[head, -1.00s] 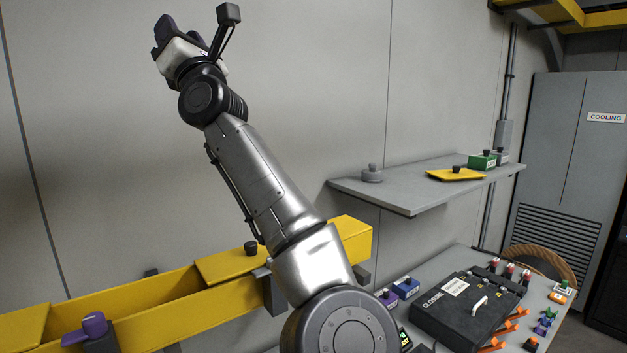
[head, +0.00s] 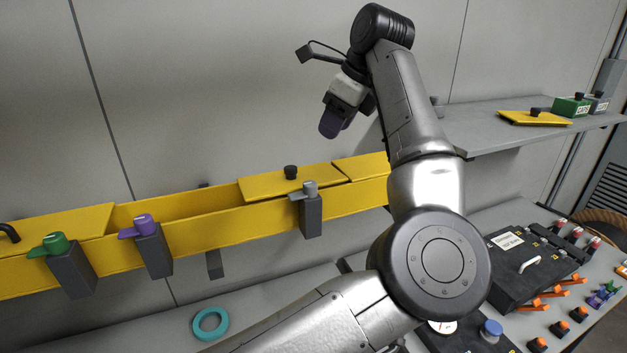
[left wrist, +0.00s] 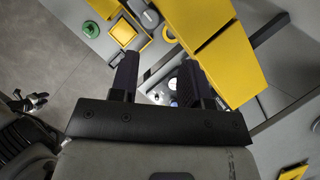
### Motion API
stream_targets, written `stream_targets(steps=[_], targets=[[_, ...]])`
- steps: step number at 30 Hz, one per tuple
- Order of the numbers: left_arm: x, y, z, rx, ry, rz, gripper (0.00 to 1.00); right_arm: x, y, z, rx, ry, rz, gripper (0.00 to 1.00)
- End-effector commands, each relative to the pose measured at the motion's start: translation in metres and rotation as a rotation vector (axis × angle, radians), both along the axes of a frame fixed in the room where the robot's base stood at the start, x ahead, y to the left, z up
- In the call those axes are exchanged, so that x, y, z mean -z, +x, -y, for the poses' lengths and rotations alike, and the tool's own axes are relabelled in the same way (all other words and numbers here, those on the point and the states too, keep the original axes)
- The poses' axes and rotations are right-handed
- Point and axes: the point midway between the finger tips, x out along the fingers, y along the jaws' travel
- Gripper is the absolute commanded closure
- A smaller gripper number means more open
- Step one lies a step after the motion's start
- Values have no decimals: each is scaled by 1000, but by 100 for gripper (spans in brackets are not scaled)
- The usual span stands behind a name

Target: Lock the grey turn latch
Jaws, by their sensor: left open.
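The grey turn latch (head: 309,190) sits on a dark grey block on the front of the yellow trough (head: 230,217). Its lever points to the left, beside the yellow lid piece (head: 290,182) with a black knob. My left gripper (head: 336,126) is open and empty, above and a little right of the latch, fingers pointing down. In the left wrist view its two dark fingers (left wrist: 157,78) are spread, with the yellow trough close to the right one. I cannot make out the latch there. A small white and black shape (left wrist: 30,102) at that view's left looks like my right gripper; its jaws are unclear.
A purple latch (head: 145,227) and a green latch (head: 57,246) sit further left on the trough. A teal ring (head: 210,323) lies on the bench below. A grey shelf (head: 480,132) and a black case (head: 525,262) are at the right. The wall is close behind.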

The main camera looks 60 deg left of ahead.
Motion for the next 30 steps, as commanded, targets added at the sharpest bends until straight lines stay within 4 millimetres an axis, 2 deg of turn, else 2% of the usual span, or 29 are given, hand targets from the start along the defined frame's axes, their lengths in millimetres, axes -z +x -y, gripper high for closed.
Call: stream_targets(steps=[3, 8, 24, 30], targets=[[4, -3, 10, -62, -57, 5, 57, 0, 0, -1, 1, 2, 0, 57], [12, -5, 8, -101, -48, 18, 57, 1, 0, -2, 4, 5, 0, 57], [97, -27, -21, -100, -46, 17, 57, 2, 1, -2, 3, 6, 2, 57], [119, -32, -28, -101, -45, 18, 57, 1, 1, 0, 1, 1, 2, 57]])
